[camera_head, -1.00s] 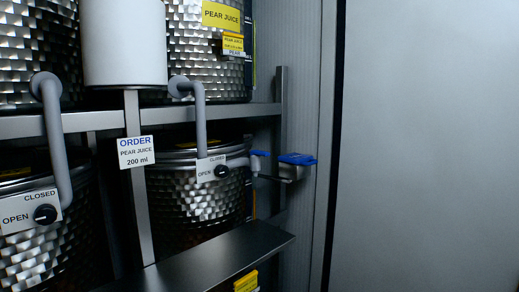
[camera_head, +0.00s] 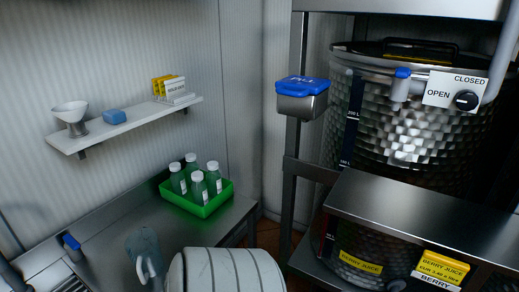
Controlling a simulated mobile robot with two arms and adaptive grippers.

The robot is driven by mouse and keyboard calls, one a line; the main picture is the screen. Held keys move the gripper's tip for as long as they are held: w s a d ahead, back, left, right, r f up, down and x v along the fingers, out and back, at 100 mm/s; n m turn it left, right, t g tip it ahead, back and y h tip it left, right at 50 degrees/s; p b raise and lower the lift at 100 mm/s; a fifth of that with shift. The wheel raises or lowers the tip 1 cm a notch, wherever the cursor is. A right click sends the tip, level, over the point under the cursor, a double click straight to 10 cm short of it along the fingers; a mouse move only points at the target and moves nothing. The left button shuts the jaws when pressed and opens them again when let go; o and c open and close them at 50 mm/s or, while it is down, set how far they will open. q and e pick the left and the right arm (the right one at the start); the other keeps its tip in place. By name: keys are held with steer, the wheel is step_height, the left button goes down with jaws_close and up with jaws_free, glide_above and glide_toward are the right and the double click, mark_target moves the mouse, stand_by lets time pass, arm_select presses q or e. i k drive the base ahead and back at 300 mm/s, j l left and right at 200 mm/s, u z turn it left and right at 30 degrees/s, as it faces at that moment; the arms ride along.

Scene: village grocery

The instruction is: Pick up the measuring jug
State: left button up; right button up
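A clear, bluish jug (camera_head: 146,243), which looks like the measuring jug, stands on the steel counter (camera_head: 105,232) near the bottom of the head view. Its outline is faint, and its lower part is hard to make out. Neither of my grippers is in view, so nothing shows either of them at the jug.
A green crate (camera_head: 209,208) with several bottles stands on the counter behind the jug. Above is a white shelf (camera_head: 140,121) with a funnel (camera_head: 70,115) and a blue block (camera_head: 115,116).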

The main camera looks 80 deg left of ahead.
mark_target(148, 264)
steer(key=l+u, duration=0.1)
steer(key=u, duration=1.5)
